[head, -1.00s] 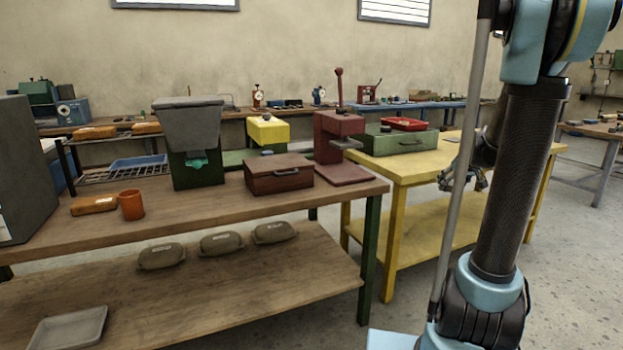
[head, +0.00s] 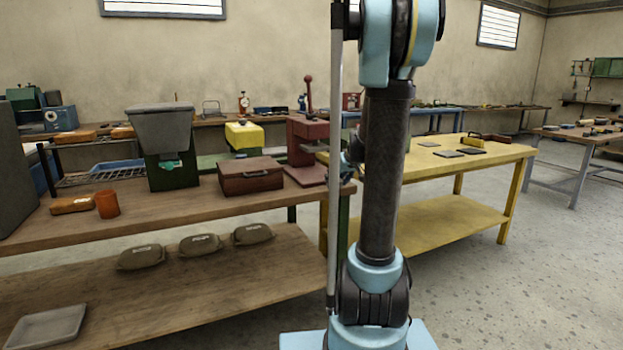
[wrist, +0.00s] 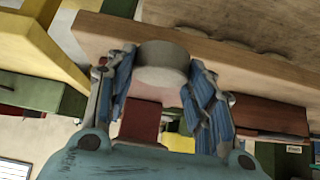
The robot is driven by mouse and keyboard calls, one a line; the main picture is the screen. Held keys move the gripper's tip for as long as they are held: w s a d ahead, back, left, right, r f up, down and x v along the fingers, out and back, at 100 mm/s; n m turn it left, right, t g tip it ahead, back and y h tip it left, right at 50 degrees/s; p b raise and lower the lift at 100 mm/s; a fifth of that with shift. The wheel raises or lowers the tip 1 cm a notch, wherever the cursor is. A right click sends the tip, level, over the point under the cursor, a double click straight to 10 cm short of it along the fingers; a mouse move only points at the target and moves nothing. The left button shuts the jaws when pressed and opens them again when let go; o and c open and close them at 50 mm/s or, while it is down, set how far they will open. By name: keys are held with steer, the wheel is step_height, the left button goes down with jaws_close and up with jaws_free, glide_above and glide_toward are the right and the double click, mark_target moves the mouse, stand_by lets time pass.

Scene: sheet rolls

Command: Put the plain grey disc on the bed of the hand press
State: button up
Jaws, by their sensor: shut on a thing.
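The plain grey disc (wrist: 162,58) is held between the blue-padded fingers of my gripper (wrist: 163,80) in the wrist view. In the head view my gripper is mostly hidden behind my arm. The maroon hand press (head: 304,140), with its upright lever, stands at the right end of the wooden bench. Its flat bed (head: 312,175) lies low at the front, with its right part close behind my arm's rod. A maroon shape, likely the press, also shows below the disc in the wrist view (wrist: 140,120).
A yellow table (head: 490,153) with dark flat plates stands to the right. Open floor lies in front of it.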

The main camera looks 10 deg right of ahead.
steer(key=shift+w, duration=0.1)
steer(key=w+a, duration=0.2)
steer(key=w, duration=0.3)
steer(key=w+a, duration=0.1)
steer(key=w, duration=0.5)
steer(key=w+a, duration=0.2)
steer(key=w, duration=0.4)
steer(key=shift+a, duration=0.3)
steer(key=shift+f, duration=0.3)
steer(key=o, duration=1.2)
steer(key=shift+f, duration=0.1)
steer(key=shift+c, duration=0.2)
